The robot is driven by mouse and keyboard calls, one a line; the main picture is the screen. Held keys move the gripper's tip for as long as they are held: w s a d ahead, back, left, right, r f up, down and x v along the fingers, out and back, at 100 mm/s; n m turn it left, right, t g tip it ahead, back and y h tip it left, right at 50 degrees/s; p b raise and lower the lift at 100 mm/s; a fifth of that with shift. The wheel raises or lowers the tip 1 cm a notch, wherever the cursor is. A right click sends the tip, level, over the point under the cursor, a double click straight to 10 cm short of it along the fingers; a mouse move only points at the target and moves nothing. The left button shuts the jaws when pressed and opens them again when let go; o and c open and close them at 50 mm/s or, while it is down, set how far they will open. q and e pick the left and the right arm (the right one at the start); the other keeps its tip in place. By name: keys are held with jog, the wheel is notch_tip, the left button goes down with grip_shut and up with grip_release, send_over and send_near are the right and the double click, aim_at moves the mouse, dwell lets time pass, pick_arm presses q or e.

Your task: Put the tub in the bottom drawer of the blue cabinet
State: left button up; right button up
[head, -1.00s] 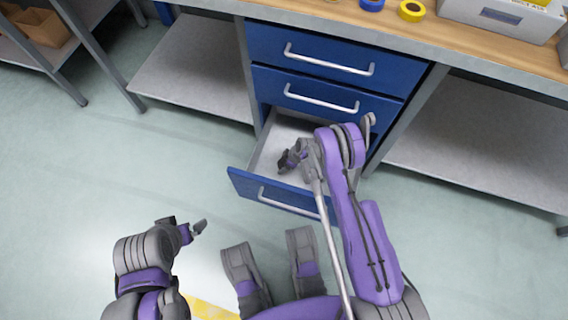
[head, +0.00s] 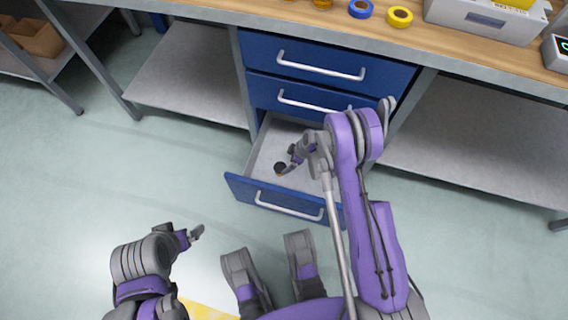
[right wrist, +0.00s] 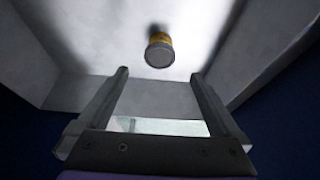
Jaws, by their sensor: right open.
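The blue cabinet (head: 265,54) stands under the workbench, and its bottom drawer (head: 240,189) is pulled open. The small tub (head: 280,168) is on the drawer's pale floor, dark in the head view. In the right wrist view the tub (right wrist: 160,50) shows a grey round end and a yellow body, apart from the fingers. My right gripper (head: 294,155) is over the drawer, just beside the tub in the head view. In the right wrist view its fingers (right wrist: 159,75) are open with nothing between them. My left gripper (head: 195,234) is over the floor, left of the drawer; its jaws are unclear.
The two upper drawers (head: 285,90) are shut. The workbench top (head: 420,48) holds a blue tape roll (head: 361,9), a yellow tape roll (head: 399,17) and a grey bin (head: 480,18). Low shelves (head: 190,80) flank the cabinet. The floor (head: 130,180) left of the drawer is clear.

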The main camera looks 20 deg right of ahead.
jog(key=s+r+m+h, duration=0.1)
jog(key=s+r+m, duration=0.2)
jog(key=r, duration=0.9)
jog(key=s+r+m+h, duration=0.15)
jog(key=s+r, duration=0.25)
jog(key=r, duration=0.9)
jog(key=s+r+m+t, duration=0.1)
jog(key=s+r+m, duration=0.2)
jog(key=s, duration=0.6)
jog(key=s+r+m+t+h, duration=0.1)
jog(key=s+r+m, duration=0.2)
jog(key=s+r, duration=0.3)
jog(key=s, duration=0.3)
jog(key=shift+r+m, duration=0.2)
jog(key=shift+m, duration=0.15)
